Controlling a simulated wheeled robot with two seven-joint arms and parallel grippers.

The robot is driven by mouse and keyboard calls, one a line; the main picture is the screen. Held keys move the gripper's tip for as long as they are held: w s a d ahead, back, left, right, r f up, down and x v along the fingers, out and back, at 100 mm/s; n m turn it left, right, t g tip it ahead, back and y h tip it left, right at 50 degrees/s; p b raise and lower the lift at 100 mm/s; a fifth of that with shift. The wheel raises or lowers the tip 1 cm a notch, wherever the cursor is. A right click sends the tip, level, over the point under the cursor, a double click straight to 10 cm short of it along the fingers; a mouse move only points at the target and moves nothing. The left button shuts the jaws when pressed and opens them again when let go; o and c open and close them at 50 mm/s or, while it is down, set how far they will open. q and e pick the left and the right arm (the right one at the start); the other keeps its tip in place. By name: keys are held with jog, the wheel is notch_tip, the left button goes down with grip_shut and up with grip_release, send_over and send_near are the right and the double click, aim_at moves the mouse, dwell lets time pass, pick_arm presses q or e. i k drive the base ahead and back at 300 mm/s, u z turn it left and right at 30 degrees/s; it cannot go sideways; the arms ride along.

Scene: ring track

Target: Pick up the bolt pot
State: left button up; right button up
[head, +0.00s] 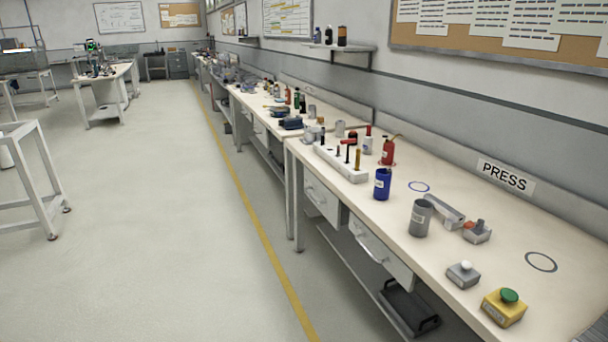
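Two labelled pots stand upright on the workbench at the right. One is a blue pot (382,185); the other is a grey pot (420,219), nearer and to its right. Their labels are too small to read, so I cannot tell which is the bolt pot. Neither of my grippers is in view.
The floor (150,230) alongside is clear.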

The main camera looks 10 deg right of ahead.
aim_at(383, 180)
jog(key=u, duration=0.55)
jog(key=i, duration=1.3)
jog(key=z, duration=0.85)
jog(key=i, duration=0.95)
jog(key=z, duration=1)
